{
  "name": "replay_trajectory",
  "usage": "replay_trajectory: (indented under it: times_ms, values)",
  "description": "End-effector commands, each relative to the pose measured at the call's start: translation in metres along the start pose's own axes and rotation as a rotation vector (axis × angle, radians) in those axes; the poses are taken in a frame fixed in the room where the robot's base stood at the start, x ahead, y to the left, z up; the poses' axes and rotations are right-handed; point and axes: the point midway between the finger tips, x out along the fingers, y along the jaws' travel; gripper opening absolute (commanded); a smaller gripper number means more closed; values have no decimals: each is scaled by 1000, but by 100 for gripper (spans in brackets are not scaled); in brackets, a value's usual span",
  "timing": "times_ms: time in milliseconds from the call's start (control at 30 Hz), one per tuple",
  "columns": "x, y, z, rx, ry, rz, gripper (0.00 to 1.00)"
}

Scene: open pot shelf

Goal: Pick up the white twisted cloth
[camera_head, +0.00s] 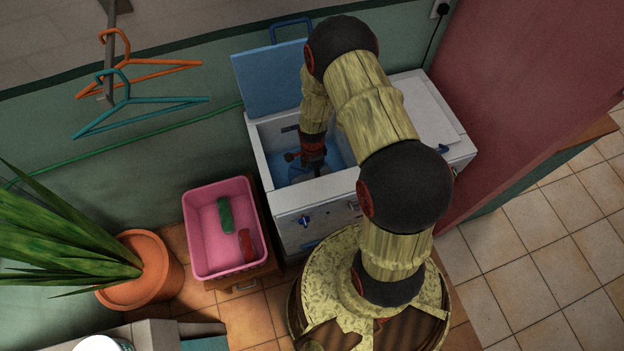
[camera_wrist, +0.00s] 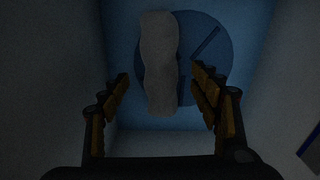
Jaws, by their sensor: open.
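The white twisted cloth (camera_wrist: 159,62) lies lengthwise on the blue floor of the washer tub, partly over a round darker blue disc (camera_wrist: 208,50). My gripper (camera_wrist: 163,88) is open in the wrist view, with one finger on each side of the cloth's near end and apart from it. In the head view my gripper (camera_head: 310,165) reaches down into the open tub of the white washing machine (camera_head: 330,208). The cloth cannot be made out there.
The tub walls (camera_wrist: 262,75) stand close around my gripper. A blue lid (camera_head: 268,80) is raised behind the tub. A pink basket (camera_head: 190,225) with a green and a red item stands to the left. A potted plant (camera_head: 150,285) and hangers (camera_head: 140,120) are further left.

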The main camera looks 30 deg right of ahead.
Motion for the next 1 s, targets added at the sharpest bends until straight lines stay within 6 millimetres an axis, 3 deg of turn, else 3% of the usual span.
replay_trajectory:
  times_ms: [100, 200, 433, 1000]
  values:
    - [22, 1, 0, 0, 0, 3, 63]
    - [31, 0, 0, 0, 0, 1, 63]
    - [32, -1, 0, -1, 0, 0, 63]
    - [32, 0, 0, -1, 0, 0, 31]
